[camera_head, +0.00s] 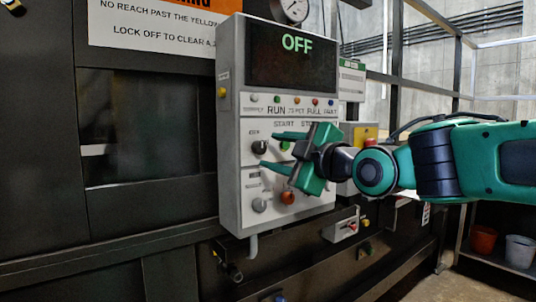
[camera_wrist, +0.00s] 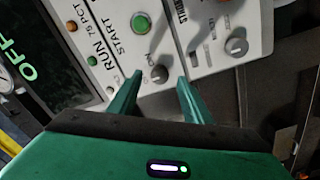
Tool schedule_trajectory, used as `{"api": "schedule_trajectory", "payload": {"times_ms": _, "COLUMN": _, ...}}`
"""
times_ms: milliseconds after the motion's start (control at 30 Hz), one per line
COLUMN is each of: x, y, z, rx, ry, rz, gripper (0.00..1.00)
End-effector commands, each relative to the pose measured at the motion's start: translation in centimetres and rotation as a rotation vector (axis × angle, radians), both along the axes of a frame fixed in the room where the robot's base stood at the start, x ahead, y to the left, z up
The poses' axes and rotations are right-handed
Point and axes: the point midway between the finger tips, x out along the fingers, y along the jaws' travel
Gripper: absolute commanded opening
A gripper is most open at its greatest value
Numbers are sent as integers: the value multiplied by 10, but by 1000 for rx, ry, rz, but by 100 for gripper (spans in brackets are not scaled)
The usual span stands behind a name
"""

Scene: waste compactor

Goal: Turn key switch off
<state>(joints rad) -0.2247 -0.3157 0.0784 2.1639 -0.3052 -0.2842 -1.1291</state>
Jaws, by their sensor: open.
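The control panel (camera_head: 228,150) is a light grey box with a dark display (camera_head: 296,55) reading OFF in green. A dark round knob (camera_head: 259,147), which looks like the key switch, sits at the panel's left side beside a small label. My gripper (camera_head: 267,150) is open, its two green fingers pointing at this knob, one higher and one lower. In the wrist view the knob (camera_wrist: 158,74) shows just beyond and between the fingertips (camera_wrist: 158,84). I cannot tell whether the fingers touch it. The knob's exact turn angle is unclear.
A grey selector knob (camera_head: 259,205) and an orange-red button (camera_head: 288,198) sit lower on the panel. A green start button (camera_wrist: 141,23) is close to the dark knob. A yellow box with a red button (camera_head: 369,141) stands right of the panel, behind my arm.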

Motion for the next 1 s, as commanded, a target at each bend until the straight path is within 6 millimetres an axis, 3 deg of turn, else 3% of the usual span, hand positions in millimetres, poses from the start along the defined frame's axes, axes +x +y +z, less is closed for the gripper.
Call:
{"api": "schedule_trajectory", "payload": {"times_ms": 200, "x": -31, "y": -23, "z": 0, "rx": 0, "ry": -2, "rz": -2, "gripper": 45}}
{"api": "schedule_trajectory", "payload": {"times_ms": 400, "x": -47, "y": -34, "z": -1, "rx": -1, "ry": 1, "rz": -2, "gripper": 45}}
{"api": "schedule_trajectory", "payload": {"times_ms": 867, "x": -52, "y": -38, "z": -2, "rx": 0, "ry": 3, "rz": -3, "gripper": 45}}
{"api": "schedule_trajectory", "payload": {"times_ms": 1000, "x": -45, "y": -55, "z": -20, "rx": 6, "ry": 73, "rz": -44, "gripper": 45}}
